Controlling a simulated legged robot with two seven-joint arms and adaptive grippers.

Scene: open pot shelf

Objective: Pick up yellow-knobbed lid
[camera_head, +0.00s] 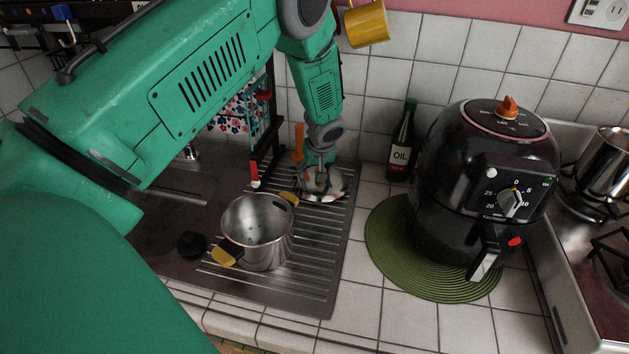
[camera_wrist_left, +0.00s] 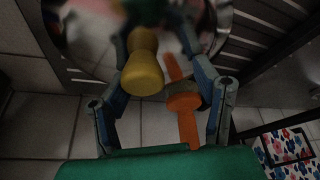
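The shiny metal lid (camera_head: 336,185) is at the back of the drainboard, partly hidden behind my left gripper (camera_head: 322,178). In the left wrist view, the lid (camera_wrist_left: 86,30) fills the top, and its yellow knob (camera_wrist_left: 143,76) points toward the camera. My left gripper (camera_wrist_left: 158,60) is open, with one finger on each side of the knob. The left finger looks very near the knob; I cannot tell if it touches. A gap shows on the right side. My right gripper is not in view.
A steel pot (camera_head: 262,235) with yellow handles stands on the drainboard (camera_head: 315,290) in front of the lid. An orange utensil (camera_wrist_left: 186,118) is close by the gripper. An oil bottle (camera_head: 402,145) and a black air fryer (camera_head: 480,185) on a green mat (camera_head: 385,240) are to the right.

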